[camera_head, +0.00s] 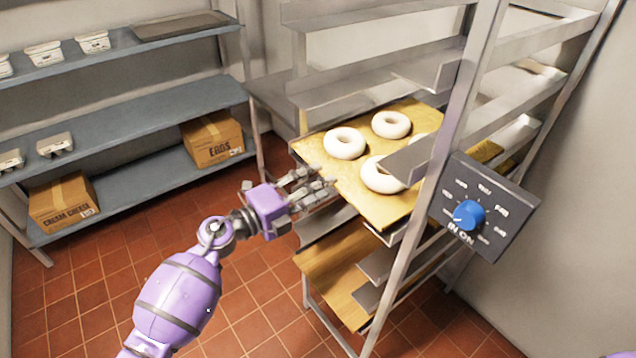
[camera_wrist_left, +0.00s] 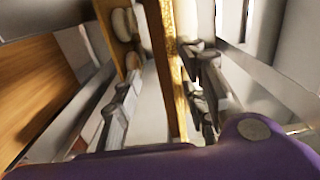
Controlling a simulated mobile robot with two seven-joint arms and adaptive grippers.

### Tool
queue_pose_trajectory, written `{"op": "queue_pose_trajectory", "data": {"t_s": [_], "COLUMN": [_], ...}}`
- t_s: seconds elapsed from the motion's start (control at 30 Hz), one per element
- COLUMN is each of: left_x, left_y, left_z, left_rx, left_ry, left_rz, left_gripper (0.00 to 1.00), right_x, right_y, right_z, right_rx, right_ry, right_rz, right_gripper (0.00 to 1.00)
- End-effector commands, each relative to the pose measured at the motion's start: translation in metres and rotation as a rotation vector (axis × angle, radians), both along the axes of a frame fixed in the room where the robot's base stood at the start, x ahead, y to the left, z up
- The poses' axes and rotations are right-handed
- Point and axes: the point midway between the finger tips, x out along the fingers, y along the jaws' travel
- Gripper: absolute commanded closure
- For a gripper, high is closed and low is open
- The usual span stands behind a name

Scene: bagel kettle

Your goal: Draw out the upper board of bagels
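The upper board (camera_head: 340,172) is a yellow-brown plank lying on the rack, with several pale ring-shaped bagels (camera_head: 345,143) on it. A rack rail and post hide part of its right side. My left gripper (camera_head: 312,184) is at the board's near left edge. In the left wrist view, the board's edge (camera_wrist_left: 168,75) runs between the two spread fingers of the left gripper (camera_wrist_left: 163,100). A gap shows between the left-hand finger and the board; I cannot tell whether the other finger touches it. My right gripper is out of view.
The metal rack (camera_head: 455,125) has a post and side rails close to the board. A lower board (camera_head: 335,265) lies beneath. A control box with a blue knob (camera_head: 467,214) hangs at the right. Shelves (camera_head: 120,115) with boxes stand left; tiled floor (camera_head: 255,300) is clear.

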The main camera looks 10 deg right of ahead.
Motion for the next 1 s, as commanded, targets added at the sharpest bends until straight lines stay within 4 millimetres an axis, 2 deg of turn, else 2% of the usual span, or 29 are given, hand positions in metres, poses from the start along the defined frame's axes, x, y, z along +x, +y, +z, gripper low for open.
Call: {"op": "queue_pose_trajectory", "data": {"t_s": [0.03,0.6,1.0], "left_x": [-0.003,-0.027,-0.029], "left_y": [0.006,0.042,0.045], "left_z": [-0.004,0.002,0.003], "left_rx": [0.006,0.001,-0.001], "left_ry": [0.006,-0.002,-0.003], "left_rz": [0.003,-0.001,-0.002], "left_gripper": [0.66,0.66,0.66], "right_x": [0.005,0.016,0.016], "right_y": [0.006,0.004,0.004], "right_z": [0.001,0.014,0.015], "right_rx": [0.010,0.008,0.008], "right_ry": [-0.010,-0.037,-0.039], "right_rz": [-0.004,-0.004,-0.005], "right_gripper": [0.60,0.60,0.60]}}
